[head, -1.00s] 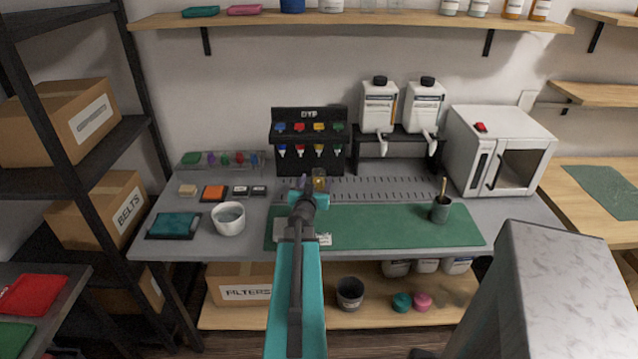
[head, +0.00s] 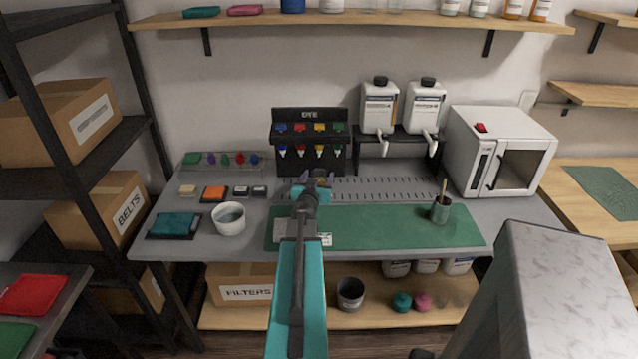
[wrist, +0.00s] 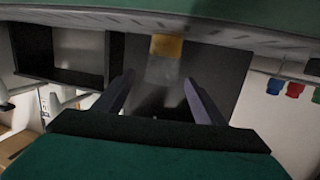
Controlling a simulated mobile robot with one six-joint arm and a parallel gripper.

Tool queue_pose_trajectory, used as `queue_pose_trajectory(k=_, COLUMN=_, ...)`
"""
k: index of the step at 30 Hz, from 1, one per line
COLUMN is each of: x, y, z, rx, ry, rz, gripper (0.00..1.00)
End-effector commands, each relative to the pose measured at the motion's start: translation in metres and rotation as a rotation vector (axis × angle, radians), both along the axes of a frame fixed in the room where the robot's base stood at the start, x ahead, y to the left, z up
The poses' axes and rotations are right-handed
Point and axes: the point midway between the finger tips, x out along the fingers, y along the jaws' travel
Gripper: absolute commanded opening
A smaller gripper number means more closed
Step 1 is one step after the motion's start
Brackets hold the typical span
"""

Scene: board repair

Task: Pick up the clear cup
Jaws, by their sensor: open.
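The clear cup (wrist: 164,72) shows in the wrist view as a see-through vessel with a yellow-orange band (wrist: 167,46) at one end. It stands in front of the black dye dispenser. My gripper (wrist: 159,78) is open, one finger on either side of the cup's line. I cannot tell how far the cup reaches between the fingers; no contact shows. In the head view my gripper (head: 313,179) is over the back of the grey bench, before the dispenser, and the cup is mostly hidden by it.
The dye dispenser (head: 309,128) stands close behind my gripper. White bottles (head: 379,108) on a black stand are to its right. The green mat (head: 400,228), with a dark pot (head: 440,211), lies below my arm. A white bowl (head: 229,219) is at left.

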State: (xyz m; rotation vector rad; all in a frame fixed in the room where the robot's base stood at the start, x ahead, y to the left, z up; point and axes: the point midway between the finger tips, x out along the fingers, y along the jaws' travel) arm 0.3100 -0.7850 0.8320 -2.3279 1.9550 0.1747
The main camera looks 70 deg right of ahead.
Motion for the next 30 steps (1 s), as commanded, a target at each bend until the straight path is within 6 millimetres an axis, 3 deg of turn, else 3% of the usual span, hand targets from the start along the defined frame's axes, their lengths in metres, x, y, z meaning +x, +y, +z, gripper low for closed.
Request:
queue_pose_trajectory(k=12, x=0.006, y=-0.032, z=-0.004, rx=0.0, ry=0.0, rz=0.0, gripper=0.64)
queue_pose_trajectory(k=30, x=0.005, y=-0.033, z=-0.004, rx=0.0, ry=0.0, rz=0.0, gripper=0.64)
